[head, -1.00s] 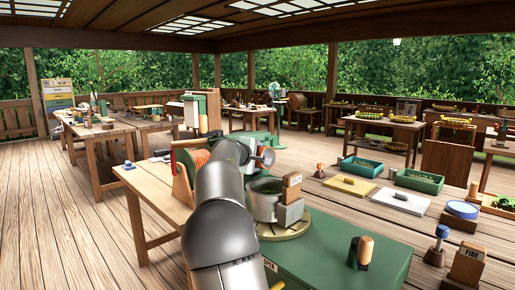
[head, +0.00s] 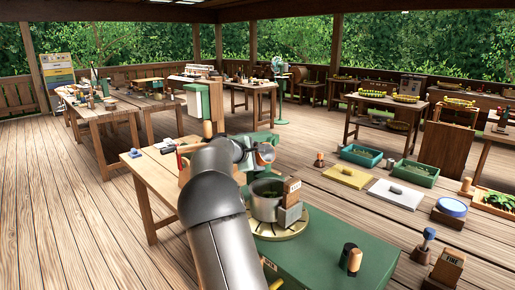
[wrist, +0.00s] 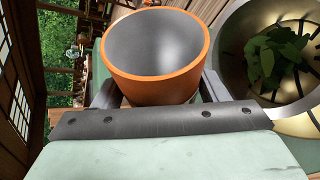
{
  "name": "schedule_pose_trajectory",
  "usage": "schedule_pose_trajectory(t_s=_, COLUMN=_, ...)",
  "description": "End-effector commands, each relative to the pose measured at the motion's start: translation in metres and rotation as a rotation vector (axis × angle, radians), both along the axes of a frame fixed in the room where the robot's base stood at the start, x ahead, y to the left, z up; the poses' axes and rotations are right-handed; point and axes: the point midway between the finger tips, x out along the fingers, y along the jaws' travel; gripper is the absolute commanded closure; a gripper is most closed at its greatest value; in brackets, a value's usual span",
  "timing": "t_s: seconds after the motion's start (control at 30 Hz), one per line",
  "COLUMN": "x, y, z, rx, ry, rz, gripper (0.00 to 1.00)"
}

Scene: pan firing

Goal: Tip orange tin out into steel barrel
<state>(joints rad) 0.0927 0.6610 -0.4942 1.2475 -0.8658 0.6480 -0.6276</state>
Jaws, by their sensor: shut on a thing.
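My gripper (wrist: 155,100) is shut on the orange tin (wrist: 158,88). In the wrist view the tin's grey inside looks bare, and its mouth faces the camera. In the head view the tin (head: 266,154) is small and tilted at the end of my arm, above and behind the steel barrel. The steel barrel (head: 265,208) stands upright on a round slotted plate. The wrist view shows the barrel's open mouth (wrist: 236,75) to the right of the tin, with green leaves (wrist: 275,55) inside. My arm hides part of the bench behind.
A wooden block with a label (head: 291,191) stands at the barrel's right side. The green bench top (head: 325,240) carries a dark and tan knob (head: 350,258). Green trays (head: 362,156) and pale boards (head: 346,177) lie to the right. A wooden table (head: 155,170) stands to the left.

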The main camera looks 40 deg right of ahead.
Motion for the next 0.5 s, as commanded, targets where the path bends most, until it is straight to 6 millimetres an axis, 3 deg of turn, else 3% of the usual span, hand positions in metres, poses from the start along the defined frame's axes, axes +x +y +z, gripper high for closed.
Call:
schedule_pose_trajectory(t_s=0.03, x=0.0002, y=-0.0001, z=0.0082, rx=-0.003, ry=0.022, rz=0.001, gripper=0.60)
schedule_pose_trajectory(t_s=0.5, x=-0.0031, y=-0.0004, z=0.0115, rx=-0.032, ry=0.259, rz=0.000, gripper=0.60)
